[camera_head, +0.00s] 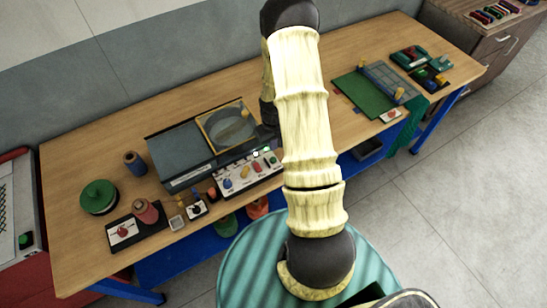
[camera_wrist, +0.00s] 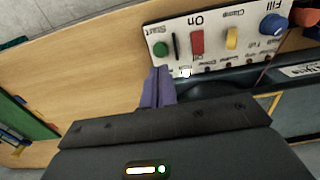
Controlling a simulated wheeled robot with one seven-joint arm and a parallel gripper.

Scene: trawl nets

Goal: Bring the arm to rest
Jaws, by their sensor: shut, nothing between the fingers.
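My arm (camera_head: 305,110) is raised across the middle of the head view and hides part of the table. In the wrist view my gripper (camera_wrist: 158,86) has purple fingers closed together with nothing between them. The fingertips are just below the white control panel (camera_wrist: 215,47), near its green Start button (camera_wrist: 160,49). I cannot tell whether they touch it. The panel also has a red On switch (camera_wrist: 197,42), a yellow Clamp switch (camera_wrist: 232,38) and a blue Fill knob (camera_wrist: 273,24). The fingers are hidden behind my arm in the head view.
The wooden table (camera_head: 80,150) carries a grey machine (camera_head: 180,155) with a yellow-framed window (camera_head: 229,126). A green spool (camera_head: 98,197) stands at the left. A green mat (camera_head: 362,95) lies to the right of my arm. Bare tabletop shows along the back.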

